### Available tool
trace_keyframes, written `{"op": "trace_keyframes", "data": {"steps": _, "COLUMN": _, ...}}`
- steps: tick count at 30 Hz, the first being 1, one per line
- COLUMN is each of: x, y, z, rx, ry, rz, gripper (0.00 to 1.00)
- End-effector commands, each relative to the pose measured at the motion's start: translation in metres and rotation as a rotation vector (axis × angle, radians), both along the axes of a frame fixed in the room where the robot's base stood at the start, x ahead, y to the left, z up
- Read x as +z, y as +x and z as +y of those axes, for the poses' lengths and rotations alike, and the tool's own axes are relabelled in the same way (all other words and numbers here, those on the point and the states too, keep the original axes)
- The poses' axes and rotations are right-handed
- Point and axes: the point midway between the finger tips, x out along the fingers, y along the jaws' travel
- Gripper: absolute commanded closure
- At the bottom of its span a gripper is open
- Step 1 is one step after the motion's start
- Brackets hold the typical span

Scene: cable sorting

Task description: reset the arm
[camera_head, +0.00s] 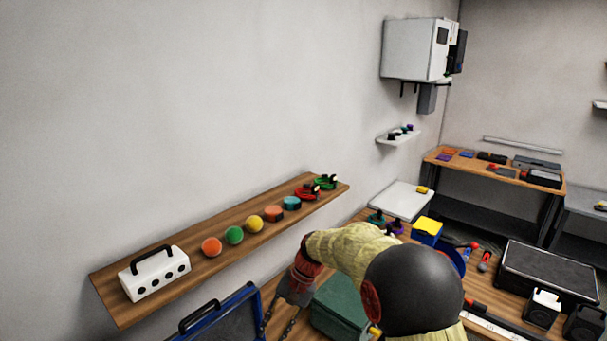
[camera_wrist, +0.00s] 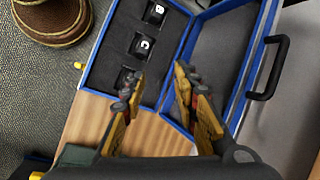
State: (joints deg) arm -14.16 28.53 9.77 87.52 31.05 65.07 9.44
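My gripper (camera_wrist: 158,92) is open in the wrist view, its two yellow-padded fingers apart with nothing between them. It hangs over the wooden bench (camera_wrist: 85,122) and the near side of an open blue case (camera_wrist: 97,75). In the head view my gripper (camera_head: 281,318) points down near the bottom middle, left of my yellow-sleeved arm. The case lid (camera_head: 228,318) stands beside it on the left. The arm hides part of the bench.
A wall shelf (camera_head: 140,308) on the left holds a white handled box (camera_head: 155,272) and several coloured round items. A green box (camera_head: 338,305) stands close right of my gripper. A black case (camera_head: 548,272) lies on the right. A brown shoe (camera_wrist: 52,20) shows on the floor.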

Motion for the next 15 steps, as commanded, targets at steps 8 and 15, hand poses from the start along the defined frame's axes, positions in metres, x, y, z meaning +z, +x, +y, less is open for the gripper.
{"op": "trace_keyframes", "data": {"steps": 8, "x": 0.021, "y": -0.069, "z": -0.089, "rx": 0.110, "ry": -0.141, "rz": -0.175, "gripper": 0.70}}
{"op": "trace_keyframes", "data": {"steps": 15, "x": 0.032, "y": -0.132, "z": -0.154, "rx": 0.178, "ry": -0.246, "rz": -0.314, "gripper": 0.70}}
